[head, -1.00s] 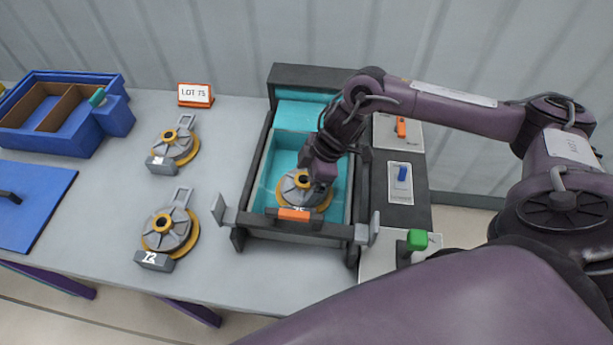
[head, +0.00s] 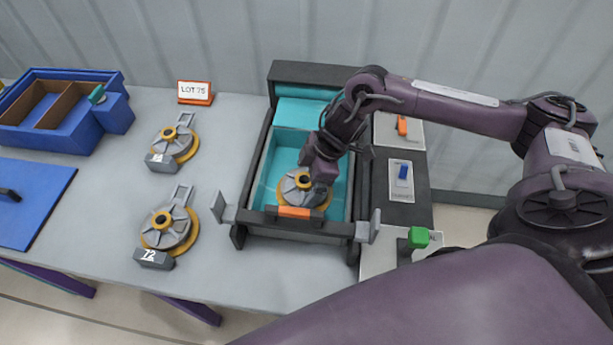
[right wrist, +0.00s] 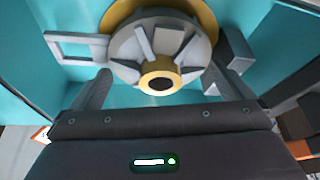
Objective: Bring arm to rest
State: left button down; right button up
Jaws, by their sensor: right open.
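My right gripper (head: 318,185) reaches down into the teal-lined tray (head: 262,190) of the dark conveyor frame. A grey and yellow round part (head: 296,184) lies in the tray, partly hidden by the gripper. In the right wrist view my right gripper's two fingers (right wrist: 160,90) are spread apart, and the round part (right wrist: 150,45) with its yellow hub lies just beyond and between them. Its grey loop handle points left there, and a grey block sits on its right. I cannot tell whether a finger touches the part. My left gripper is not in view.
Two more round parts with handles (head: 173,143) (head: 170,229) lie on the grey table left of the tray.

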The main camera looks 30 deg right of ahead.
jog(key=b+v, duration=0.1)
jog(key=v, duration=0.6)
jog(key=shift+d+r, duration=0.1)
jog(key=shift+r, duration=0.2)
